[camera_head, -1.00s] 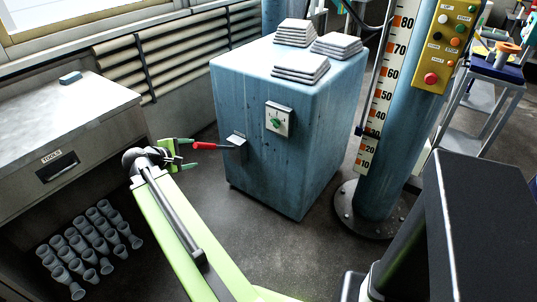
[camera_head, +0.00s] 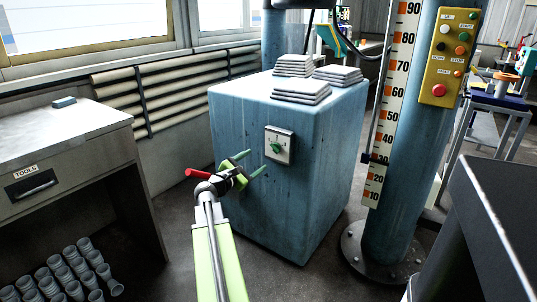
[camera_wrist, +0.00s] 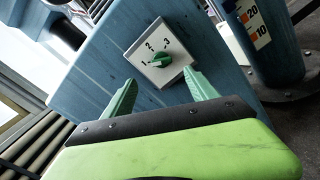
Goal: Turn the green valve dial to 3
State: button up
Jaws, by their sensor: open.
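The green valve dial (camera_head: 276,147) sits on a pale square plate (camera_head: 288,154) on the front of the blue cabinet. In the wrist view the dial (camera_wrist: 161,59) shows in full, with the marks 1, 2 and 3 around its left and upper side. I cannot tell surely which mark the dial points to. My gripper (camera_head: 257,161) is open and empty, just left of and below the plate in the head view. In the wrist view its two green fingertips (camera_wrist: 160,78) are spread on either side of the dial, apart from it.
A red lever handle (camera_head: 197,174) sticks out left of the cabinet (camera_head: 240,125), close behind my wrist. Stacked grey plates (camera_head: 300,90) lie on the cabinet. A blue column (camera_head: 400,190) with a scale and a yellow button panel (camera_head: 449,55) stands right. A tool bench (camera_head: 85,135) stands left.

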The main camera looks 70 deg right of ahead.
aim_at(273, 148)
jog(key=x, duration=1.1)
jog(key=shift+d, duration=0.2)
